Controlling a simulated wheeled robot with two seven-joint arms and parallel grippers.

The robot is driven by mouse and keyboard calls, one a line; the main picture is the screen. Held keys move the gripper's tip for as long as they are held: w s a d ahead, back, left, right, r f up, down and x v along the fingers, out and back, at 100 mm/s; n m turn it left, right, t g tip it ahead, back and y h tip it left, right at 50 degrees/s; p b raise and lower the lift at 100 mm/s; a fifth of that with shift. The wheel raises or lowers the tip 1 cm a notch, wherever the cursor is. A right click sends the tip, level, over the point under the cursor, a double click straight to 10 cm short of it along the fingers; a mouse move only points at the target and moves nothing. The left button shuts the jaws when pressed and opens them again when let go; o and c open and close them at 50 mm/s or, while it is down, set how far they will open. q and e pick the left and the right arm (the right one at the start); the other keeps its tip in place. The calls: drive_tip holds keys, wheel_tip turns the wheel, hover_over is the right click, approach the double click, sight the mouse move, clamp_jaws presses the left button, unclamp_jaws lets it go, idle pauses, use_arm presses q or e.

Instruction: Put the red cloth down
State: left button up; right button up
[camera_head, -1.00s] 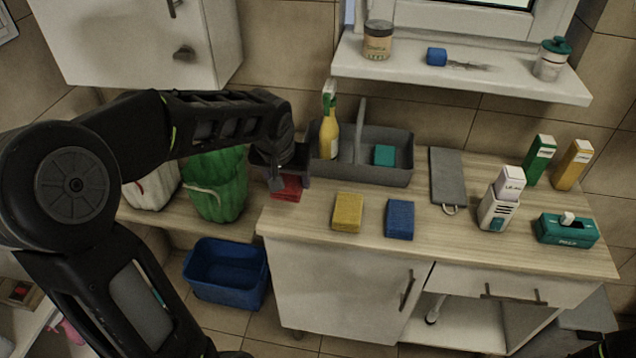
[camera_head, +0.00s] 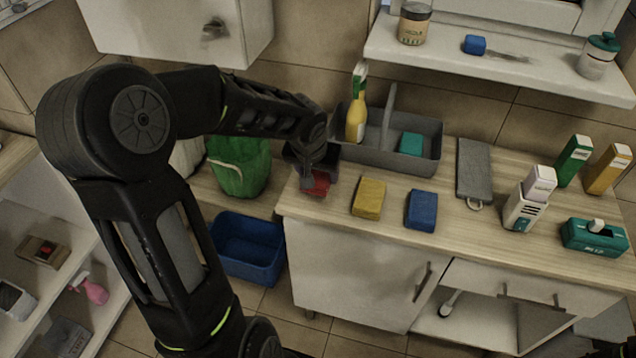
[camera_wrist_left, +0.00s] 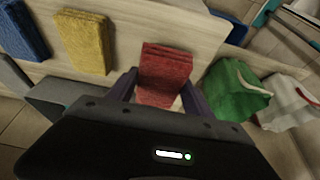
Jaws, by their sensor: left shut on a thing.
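The red cloth (camera_head: 317,184) is at the left end of the wooden counter, partly hidden by my gripper in the head view. In the left wrist view the red cloth (camera_wrist_left: 165,72) lies between the two fingers. My left gripper (camera_head: 310,180) is shut on it, at or just above the counter; I cannot tell if the cloth touches the wood. A yellow cloth (camera_head: 369,197) and a blue cloth (camera_head: 421,211) lie flat to its right. My right gripper is not in view.
A grey caddy (camera_head: 410,165) with a yellow bottle (camera_head: 356,118) stands behind the cloths. A blue bin (camera_head: 247,248) is on the floor below; a green bag (camera_head: 239,167) stands left of the counter.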

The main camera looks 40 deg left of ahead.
use_arm(q)
drive_tip(key=shift+f, duration=1.9)
drive_tip(key=shift+f+b, duration=0.25)
drive_tip(key=shift+b, duration=0.2)
drive_tip(key=o, duration=1.2)
drive_tip(key=shift+s, duration=0.1)
drive_tip(key=shift+r, duration=0.1)
drive_tip(key=shift+s+a+r+p, duration=0.1)
drive_tip(key=shift+r+p, duration=0.3)
drive_tip(key=shift+r, duration=0.2)
drive_tip(key=v, duration=1.1)
